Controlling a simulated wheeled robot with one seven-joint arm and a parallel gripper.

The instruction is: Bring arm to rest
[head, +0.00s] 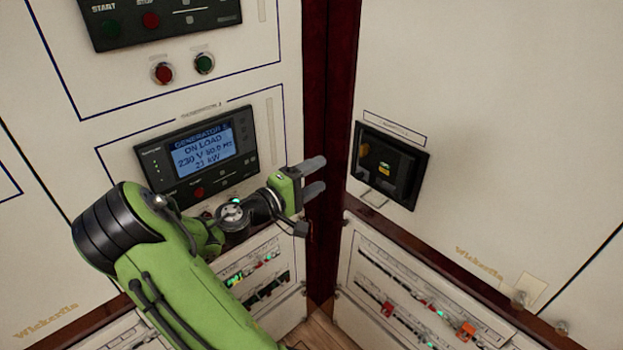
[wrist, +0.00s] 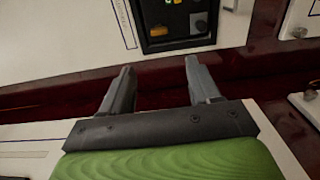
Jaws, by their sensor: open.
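My green arm (head: 165,280) reaches up from the bottom of the head view, bent at the elbow. My gripper (head: 318,175) is at its end, in front of the dark red corner post between the two white panels. Its two grey fingers are apart with nothing between them. In the wrist view the gripper (wrist: 160,88) also shows open and empty, with the dark red trim behind the fingers. The gripper appears apart from the panels.
A black recessed unit (head: 388,165) is on the right panel. Breaker rows (head: 410,300) with green lights run along the lower panels. Red and green buttons (head: 183,69) are at upper left.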

